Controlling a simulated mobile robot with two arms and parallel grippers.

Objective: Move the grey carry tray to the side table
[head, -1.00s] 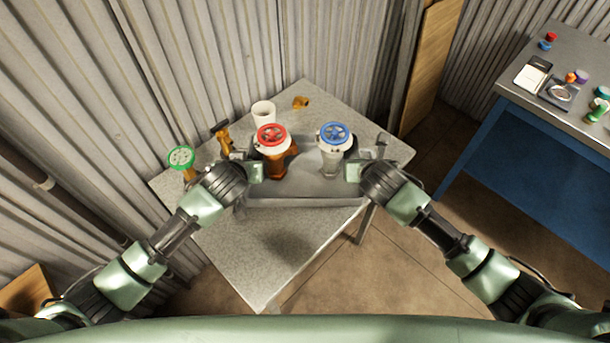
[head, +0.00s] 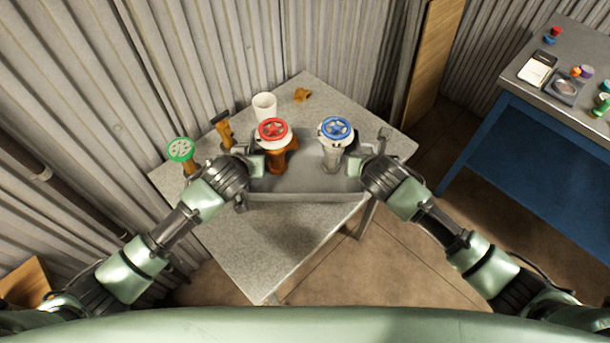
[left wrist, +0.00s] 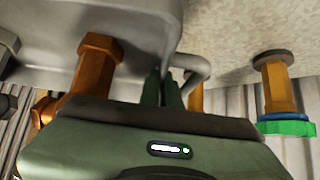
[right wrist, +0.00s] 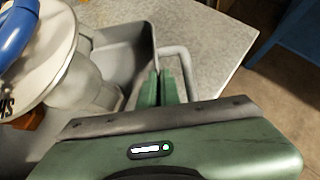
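The grey carry tray (head: 300,196) is over the near right part of the speckled grey table (head: 250,245). It holds a valve with a red wheel on an orange body (head: 273,133) and one with a blue wheel on a pale body (head: 336,129). My left gripper (head: 254,165) is at the tray's left end, its fingers close together at the handle (left wrist: 197,68). My right gripper (head: 362,166) is at the right end, fingers close together at the handle (right wrist: 180,58). Both look shut on the handles. A dark shadow lies on the table before the tray; I cannot tell the gap beneath.
A green-wheeled valve (head: 181,150), an orange fitting with a dark handle (head: 223,130), a white cup (head: 264,107) and a small brass piece (head: 302,95) stand on the table. A blue side table (head: 515,82) with several small items is at right. Bare floor lies between.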

